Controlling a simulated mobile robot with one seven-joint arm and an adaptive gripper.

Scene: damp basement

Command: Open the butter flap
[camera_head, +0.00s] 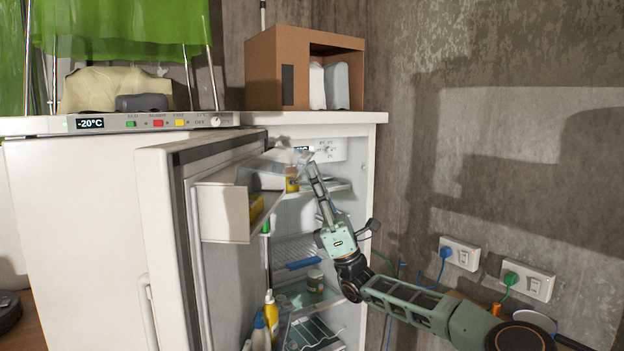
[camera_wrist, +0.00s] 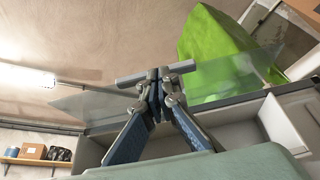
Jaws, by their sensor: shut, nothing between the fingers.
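The fridge door stands open, with a white butter compartment (camera_head: 222,212) high on its inner side. Its clear flap (camera_head: 287,156) shows above the compartment's far end and looks tilted up; how far is hard to tell. In the wrist view the see-through flap (camera_wrist: 88,107) spreads to both sides of my gripper, with a grey bar handle (camera_wrist: 130,79) across the fingertips. My gripper (camera_head: 311,168) is shut with nothing in it. Its fingertips (camera_wrist: 157,88) are at the bar, touching or very close; the exact contact is unclear.
The open fridge (camera_head: 365,190) holds shelves, a jar (camera_head: 315,281) and bottles (camera_head: 271,318) low in the door. A cardboard box (camera_head: 277,68) stands on top. A freezer (camera_head: 75,235) is at left. The concrete wall with sockets (camera_head: 460,254) bounds the right side.

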